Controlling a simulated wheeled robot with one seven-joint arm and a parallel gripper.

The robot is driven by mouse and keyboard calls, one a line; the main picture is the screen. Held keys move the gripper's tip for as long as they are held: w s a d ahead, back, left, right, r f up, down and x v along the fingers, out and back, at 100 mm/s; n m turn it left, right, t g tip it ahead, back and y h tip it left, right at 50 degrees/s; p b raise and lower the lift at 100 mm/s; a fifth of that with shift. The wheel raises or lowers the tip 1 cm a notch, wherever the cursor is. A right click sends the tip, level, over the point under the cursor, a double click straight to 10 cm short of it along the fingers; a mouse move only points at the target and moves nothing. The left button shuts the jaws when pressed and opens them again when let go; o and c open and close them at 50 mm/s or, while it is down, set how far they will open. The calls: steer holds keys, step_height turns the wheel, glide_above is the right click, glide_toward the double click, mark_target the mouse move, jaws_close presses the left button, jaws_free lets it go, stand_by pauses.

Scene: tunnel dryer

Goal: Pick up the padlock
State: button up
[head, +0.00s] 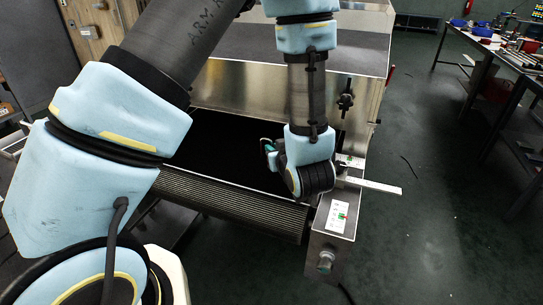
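I cannot make out a padlock in the head view. My arm reaches over the dryer's dark conveyor belt (225,145), and its wrist (315,178) is low over the belt's right front corner, beside the control box (334,222). My gripper's fingers are hidden by the wrist or too small to tell apart. I cannot see whether they are open or shut, or whether they hold anything.
The dryer's metal housing (245,88) rises behind the belt. A ribbed roller (235,205) runs along its front edge. A pale flat bar (374,186) sticks out right of the control box. Workbenches with tools (510,52) stand at the far right. The floor (430,210) between is mostly clear.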

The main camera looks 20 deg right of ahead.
steer(key=shift+p+x, duration=0.7)
steer(key=shift+x, duration=1.85)
steer(key=shift+r, duration=0.1)
steer(key=shift+c, duration=0.2)
jaws_close()
steer(key=shift+r, duration=0.15)
